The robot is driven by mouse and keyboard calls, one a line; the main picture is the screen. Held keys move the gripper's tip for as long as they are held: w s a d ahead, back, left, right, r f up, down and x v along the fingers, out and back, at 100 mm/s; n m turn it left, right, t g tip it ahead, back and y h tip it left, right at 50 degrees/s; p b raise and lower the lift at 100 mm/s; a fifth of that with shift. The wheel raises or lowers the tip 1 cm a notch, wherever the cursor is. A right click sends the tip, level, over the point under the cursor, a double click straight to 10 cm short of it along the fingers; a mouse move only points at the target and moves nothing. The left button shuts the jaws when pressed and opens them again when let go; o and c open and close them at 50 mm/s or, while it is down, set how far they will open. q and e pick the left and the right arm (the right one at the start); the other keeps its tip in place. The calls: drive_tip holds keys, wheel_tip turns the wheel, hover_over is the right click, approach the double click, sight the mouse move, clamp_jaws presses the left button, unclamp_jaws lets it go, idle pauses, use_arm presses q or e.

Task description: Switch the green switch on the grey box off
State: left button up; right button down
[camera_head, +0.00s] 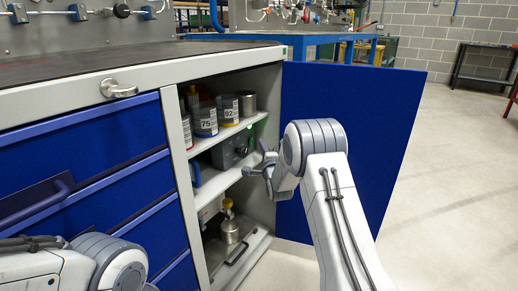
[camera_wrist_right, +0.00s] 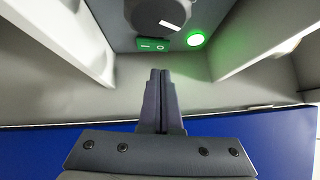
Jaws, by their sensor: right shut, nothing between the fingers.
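The grey box (camera_head: 228,150) stands on the middle shelf inside the open cabinet. In the right wrist view its face (camera_wrist_right: 118,30) carries a green rocker switch (camera_wrist_right: 153,44) marked with a line and a circle. A round green lamp (camera_wrist_right: 196,39) beside the switch is lit. Which side of the rocker is pressed in cannot be told. My right gripper (camera_head: 256,168) is at the cabinet opening in front of the box. In the wrist view its fingers (camera_wrist_right: 160,73) are shut and empty, pointing towards the switch, apparently apart from it. My left gripper is out of view.
A dark round knob (camera_wrist_right: 157,14) with a white mark sits by the switch. Labelled cans (camera_head: 205,122) stand on the shelf above and a metal flask (camera_head: 229,230) below. The open blue door (camera_head: 385,120) is right of my right gripper, behind my arm.

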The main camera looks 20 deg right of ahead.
sight(251, 141)
drive_tip(key=shift+w+a+r+b, duration=0.2)
drive_tip(key=shift+w+a+b, duration=0.15)
drive_tip(key=shift+w+a, duration=0.6)
drive_tip(key=shift+w+d, duration=0.1)
